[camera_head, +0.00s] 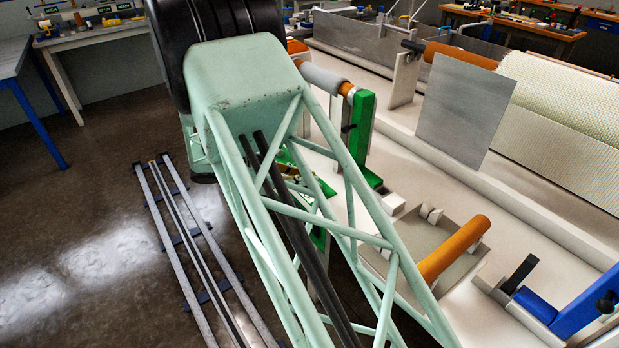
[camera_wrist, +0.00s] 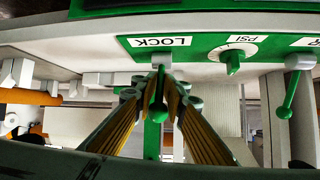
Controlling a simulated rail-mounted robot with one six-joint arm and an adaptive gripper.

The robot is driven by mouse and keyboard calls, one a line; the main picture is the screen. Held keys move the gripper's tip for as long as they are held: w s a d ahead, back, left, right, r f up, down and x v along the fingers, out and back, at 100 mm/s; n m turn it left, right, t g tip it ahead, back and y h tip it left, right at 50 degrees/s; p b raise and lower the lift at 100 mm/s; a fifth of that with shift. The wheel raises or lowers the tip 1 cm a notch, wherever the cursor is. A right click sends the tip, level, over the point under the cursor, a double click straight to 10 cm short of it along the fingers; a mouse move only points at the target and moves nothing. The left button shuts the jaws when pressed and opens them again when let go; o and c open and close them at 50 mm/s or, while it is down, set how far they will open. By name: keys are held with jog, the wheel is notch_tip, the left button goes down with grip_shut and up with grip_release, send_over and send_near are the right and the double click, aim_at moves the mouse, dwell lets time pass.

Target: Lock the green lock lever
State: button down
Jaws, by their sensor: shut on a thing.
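The wrist view is upside down. The green lock lever (camera_wrist: 157,110) with its ball knob shows there at the middle, beneath the white LOCK label (camera_wrist: 160,42) on the green panel. My gripper (camera_wrist: 158,92) is around it, one yellow-padded finger on each side, shut on the lever. The exact contact between pads and lever is hard to see. In the head view my gripper and the lock lever are hidden behind my pale green arm.
A PSI knob (camera_wrist: 232,62) and a second green lever (camera_wrist: 286,102) sit beside the lock lever. In the head view, an orange roller (camera_head: 455,248), a blue-handled fixture (camera_head: 575,310) and a green post (camera_head: 361,128) stand on the white bench.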

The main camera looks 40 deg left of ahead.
jog(key=c, duration=2.8)
grip_release()
jog(key=shift+s, duration=0.1)
jog(key=shift+v, duration=5.95)
jog(key=shift+r, duration=0.1)
